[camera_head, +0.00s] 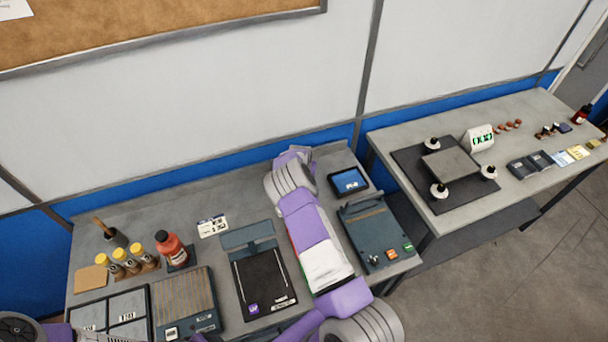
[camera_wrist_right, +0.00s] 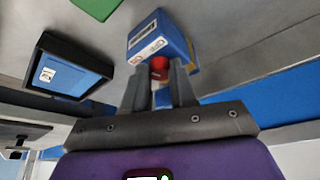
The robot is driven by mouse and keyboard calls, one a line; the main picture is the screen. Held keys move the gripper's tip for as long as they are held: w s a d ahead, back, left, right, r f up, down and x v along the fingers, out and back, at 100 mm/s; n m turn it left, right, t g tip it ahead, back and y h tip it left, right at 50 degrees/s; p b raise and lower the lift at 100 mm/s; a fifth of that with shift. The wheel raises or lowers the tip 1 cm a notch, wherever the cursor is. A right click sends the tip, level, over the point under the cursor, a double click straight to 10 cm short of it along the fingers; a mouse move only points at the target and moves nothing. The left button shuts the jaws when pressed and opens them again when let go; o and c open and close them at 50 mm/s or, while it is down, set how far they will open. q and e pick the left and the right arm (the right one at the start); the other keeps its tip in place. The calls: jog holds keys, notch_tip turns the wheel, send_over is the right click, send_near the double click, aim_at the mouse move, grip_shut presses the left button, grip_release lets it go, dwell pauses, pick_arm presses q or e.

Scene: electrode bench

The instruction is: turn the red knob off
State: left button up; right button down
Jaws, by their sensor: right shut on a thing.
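The red knob (camera_wrist_right: 159,68) sticks out of a blue box (camera_wrist_right: 158,36) with white labels in the right wrist view. My right gripper (camera_wrist_right: 160,74) has its two grey fingers closed on either side of the knob. The fingers cover part of the knob, so its turn angle cannot be read. In the head view my right arm reaches over the bench to its back edge and hides the box, the knob and the fingertips. Part of my left arm shows at the lower left corner of the head view; its gripper does not show.
A small tablet (camera_head: 349,181) stands beside my right arm. A dark press-like device (camera_head: 376,236) is right of the arm and a black plate (camera_head: 264,280) left of it. A red bottle (camera_head: 171,248) and yellow-capped vials (camera_head: 134,258) stand at left. A second bench (camera_head: 457,215) is at right.

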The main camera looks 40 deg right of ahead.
jog(key=shift+f+b, duration=0.15)
jog(key=shift+b, duration=0.4)
jog(key=shift+m+b, duration=0.6)
jog(key=shift+m, duration=0.1)
jog(key=c, duration=0.9)
grip_release()
jog(key=shift+r, duration=0.2)
jog(key=v, duration=0.7)
jog(key=shift+a+r, duration=0.2)
jog(key=shift+w, duration=0.1)
